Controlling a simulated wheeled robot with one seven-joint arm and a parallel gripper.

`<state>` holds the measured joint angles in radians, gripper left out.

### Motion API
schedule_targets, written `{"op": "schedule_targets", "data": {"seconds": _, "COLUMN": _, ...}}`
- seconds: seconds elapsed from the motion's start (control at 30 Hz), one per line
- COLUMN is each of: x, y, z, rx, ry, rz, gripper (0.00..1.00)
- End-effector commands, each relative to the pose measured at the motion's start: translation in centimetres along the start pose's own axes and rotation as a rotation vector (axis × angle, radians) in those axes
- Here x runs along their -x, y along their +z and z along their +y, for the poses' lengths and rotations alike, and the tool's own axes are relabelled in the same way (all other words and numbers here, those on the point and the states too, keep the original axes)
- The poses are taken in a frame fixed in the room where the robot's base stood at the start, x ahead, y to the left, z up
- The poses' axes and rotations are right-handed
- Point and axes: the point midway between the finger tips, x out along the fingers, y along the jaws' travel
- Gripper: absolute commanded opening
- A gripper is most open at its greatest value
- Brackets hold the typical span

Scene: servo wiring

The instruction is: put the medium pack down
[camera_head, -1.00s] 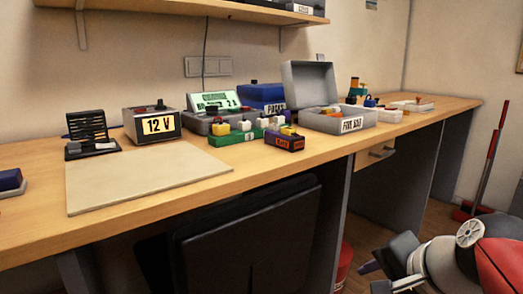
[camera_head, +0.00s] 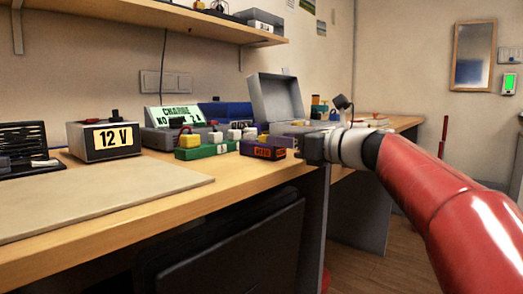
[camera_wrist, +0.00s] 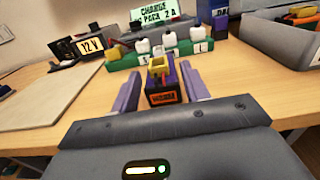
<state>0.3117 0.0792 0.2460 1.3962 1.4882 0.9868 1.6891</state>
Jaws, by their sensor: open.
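A dark purple pack with an orange label and a yellow plug on top stands on the table in the wrist view (camera_wrist: 163,98); I take it for the medium pack, though the label is too blurred to read surely. It also shows in the head view (camera_head: 262,151), beside the green rack (camera_head: 207,151). My gripper (camera_wrist: 162,88) is open, with one purple finger on each side of the pack. In the head view my gripper (camera_head: 298,149) reaches in from the right at table height.
Behind the pack are the green rack with white plugs and the charger with a green sign (camera_head: 174,115). A 12 V box (camera_head: 104,139) stands left, near a bare pale mat (camera_head: 100,196). A grey open-lidded case (camera_head: 276,97) stands behind my gripper.

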Motion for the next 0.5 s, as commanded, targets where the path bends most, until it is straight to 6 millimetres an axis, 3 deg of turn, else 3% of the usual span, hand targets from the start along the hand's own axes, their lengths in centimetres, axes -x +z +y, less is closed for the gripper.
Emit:
{"op": "schedule_targets", "data": {"seconds": 0.4, "x": -5.5, "y": 0.0, "z": 0.0, "rx": 0.001, "ry": 0.002, "rz": 0.001, "gripper": 0.45}}
{"op": "schedule_targets", "data": {"seconds": 0.5, "x": -6.1, "y": 0.0, "z": 0.0, "rx": 0.002, "ry": 0.0, "rz": 0.001, "gripper": 0.45}}
